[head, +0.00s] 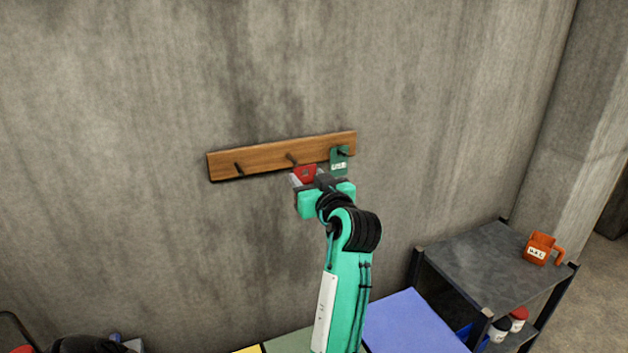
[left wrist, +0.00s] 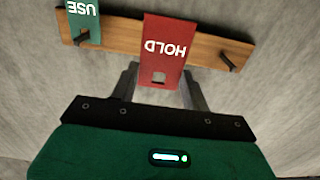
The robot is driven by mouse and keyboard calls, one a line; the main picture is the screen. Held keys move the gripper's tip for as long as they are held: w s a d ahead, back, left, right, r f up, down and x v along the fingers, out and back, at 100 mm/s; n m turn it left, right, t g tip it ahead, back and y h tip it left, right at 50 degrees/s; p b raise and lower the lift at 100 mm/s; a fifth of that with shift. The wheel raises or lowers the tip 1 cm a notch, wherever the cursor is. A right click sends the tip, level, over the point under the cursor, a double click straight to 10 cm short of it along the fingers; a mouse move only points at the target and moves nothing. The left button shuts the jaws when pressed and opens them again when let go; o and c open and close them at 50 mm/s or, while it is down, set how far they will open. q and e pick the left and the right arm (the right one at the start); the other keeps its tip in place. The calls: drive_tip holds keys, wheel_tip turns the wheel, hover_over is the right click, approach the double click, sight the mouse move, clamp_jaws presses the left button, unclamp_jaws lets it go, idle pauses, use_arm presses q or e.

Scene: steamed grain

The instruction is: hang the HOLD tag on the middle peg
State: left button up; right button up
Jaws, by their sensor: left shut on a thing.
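The red HOLD tag (head: 305,174) is between the fingers of my left gripper (head: 312,181), which is shut on it in front of the wooden peg board (head: 262,158). In the left wrist view the HOLD tag (left wrist: 164,45) appears upside down, with a square hole near the fingers (left wrist: 160,88). The middle peg (head: 292,159) shows just above and left of the tag in the head view, and the tag appears apart from it. In the left wrist view that peg is hidden. My right gripper is not in view.
A green USE tag (head: 339,161) hangs on the right peg, close beside the HOLD tag. The left peg (head: 239,169) is bare. The wall left of the board is clear.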

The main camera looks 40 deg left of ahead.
sight(295, 165)
use_arm(q)
drive_tip(key=shift+x, duration=0.8)
drive_tip(key=p+x, duration=0.1)
drive_tip(key=x, duration=0.2)
drive_tip(key=shift+f, duration=0.15)
drive_tip(key=x, duration=0.4)
drive_tip(key=shift+f, duration=0.25)
drive_tip(key=shift+w+a, duration=0.1)
drive_tip(key=shift+w, duration=0.05)
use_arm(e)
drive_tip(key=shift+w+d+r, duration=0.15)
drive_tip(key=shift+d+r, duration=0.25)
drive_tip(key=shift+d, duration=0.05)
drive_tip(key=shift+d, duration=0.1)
